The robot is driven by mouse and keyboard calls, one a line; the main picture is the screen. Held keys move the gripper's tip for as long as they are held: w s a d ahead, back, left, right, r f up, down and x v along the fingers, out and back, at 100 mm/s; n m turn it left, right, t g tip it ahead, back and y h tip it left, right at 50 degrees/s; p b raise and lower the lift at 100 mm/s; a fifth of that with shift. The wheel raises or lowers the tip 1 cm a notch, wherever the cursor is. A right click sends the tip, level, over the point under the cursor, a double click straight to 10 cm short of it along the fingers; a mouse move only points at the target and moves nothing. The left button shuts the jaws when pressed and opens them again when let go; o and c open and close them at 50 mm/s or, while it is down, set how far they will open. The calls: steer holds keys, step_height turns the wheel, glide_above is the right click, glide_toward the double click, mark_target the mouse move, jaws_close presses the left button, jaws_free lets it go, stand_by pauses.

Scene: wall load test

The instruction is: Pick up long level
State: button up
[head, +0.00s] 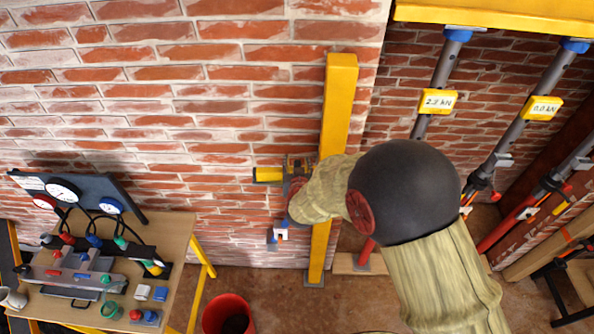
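A tall yellow upright (336,110) stands against the brick wall, with a grey plate at its foot. A short yellow bar end (268,174) sticks out to the left at about mid-height of the upright. It may be part of the long level, but my arm hides what lies to its right, so I cannot tell. My gripper (298,168) is at the right end of this yellow piece, in front of the wall and beside the upright. The fingers are small and partly hidden, and whether they touch or grip the piece is unclear.
A small blue and white item (280,234) is below my gripper. A wooden bench (180,235) with gauges and hoses stands at the left. A red bucket (228,312) is on the floor. Props with load labels (438,101) stand under a yellow beam (500,14) at the right.

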steer(key=shift+w+f, duration=0.15)
steer(key=shift+w, duration=0.25)
jaws_close()
stand_by(0.4)
stand_by(0.5)
